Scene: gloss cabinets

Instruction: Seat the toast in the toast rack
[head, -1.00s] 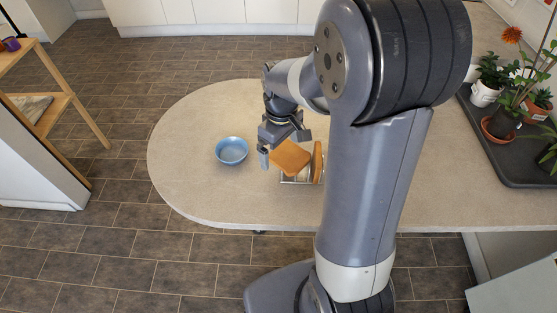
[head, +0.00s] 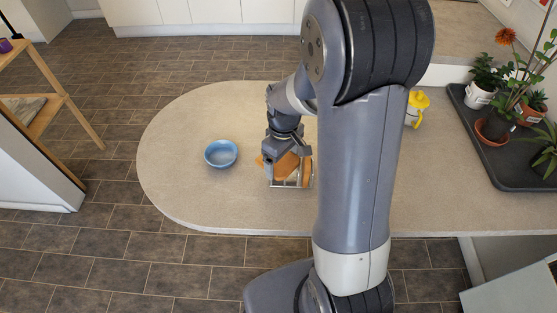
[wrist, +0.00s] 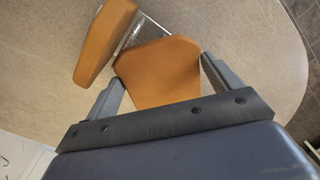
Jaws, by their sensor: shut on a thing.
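My gripper (head: 284,154) is shut on a brown slice of toast (wrist: 158,74), with one finger on each side of it in the wrist view. In the head view this toast (head: 287,164) is at the metal toast rack (head: 291,184), partly hidden by my gripper. A second slice (wrist: 104,42) stands beside the held one in the wrist view, at the rack's wires (wrist: 131,30). Whether the held slice's lower edge is between the wires or above them I cannot tell.
A blue bowl (head: 221,153) stands on the rounded table (head: 190,195), left of the rack. A yellow object (head: 418,103) is at the back right, behind my arm. A dark tray (head: 510,165) with potted plants lies further right. The table's left part is clear.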

